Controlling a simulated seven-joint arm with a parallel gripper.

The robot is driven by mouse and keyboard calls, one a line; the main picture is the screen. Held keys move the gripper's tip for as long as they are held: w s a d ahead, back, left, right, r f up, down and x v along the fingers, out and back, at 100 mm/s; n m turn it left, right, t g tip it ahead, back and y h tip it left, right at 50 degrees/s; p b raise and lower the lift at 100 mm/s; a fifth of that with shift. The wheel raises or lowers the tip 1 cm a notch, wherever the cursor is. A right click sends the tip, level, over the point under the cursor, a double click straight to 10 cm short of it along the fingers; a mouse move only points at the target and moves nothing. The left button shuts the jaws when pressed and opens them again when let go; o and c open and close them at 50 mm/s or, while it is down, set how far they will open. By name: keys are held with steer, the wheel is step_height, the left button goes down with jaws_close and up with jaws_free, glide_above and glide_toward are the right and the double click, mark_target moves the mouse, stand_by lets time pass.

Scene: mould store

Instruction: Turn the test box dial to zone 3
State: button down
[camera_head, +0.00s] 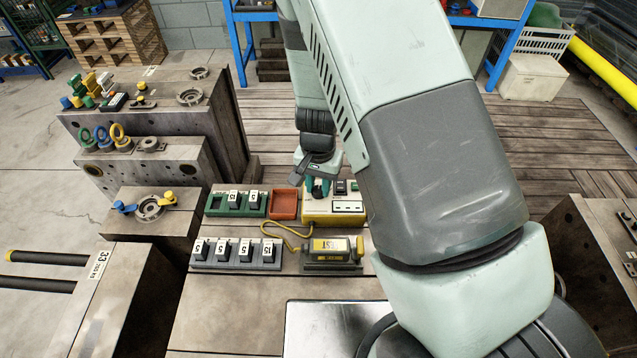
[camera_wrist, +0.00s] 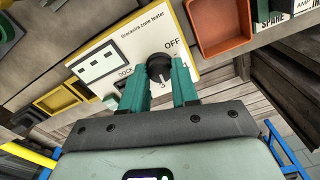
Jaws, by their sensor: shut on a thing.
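The test box (camera_head: 334,218) is a white-topped box with a yellow body on the bench. In the wrist view its white face (camera_wrist: 133,47) carries a printed zone tester title, a panel of small windows, and the words OFF and DOCK. The black dial (camera_wrist: 159,67) stands on that face, with a figure that looks like 3 just below it. My gripper (camera_wrist: 171,78) has its two teal fingers on either side of the dial, shut on it. The exact pointer direction is hard to tell. In the head view my gripper (camera_head: 319,187) is over the box and hides the dial.
A red tray (camera_head: 284,203) and a green rack (camera_head: 226,209) of labelled blocks sit left of the box. A grey rack (camera_head: 236,265) of more blocks is in front. A TEST-labelled unit (camera_head: 333,247) with a yellow cable lies near the box. Steel mould blocks (camera_head: 150,165) stand at left.

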mark_target(318, 189)
steer(key=shift+m, duration=1.1)
steer(key=c, duration=0.8)
jaws_free()
steer(key=shift+c, duration=0.2)
step_height(318, 189, up, 11)
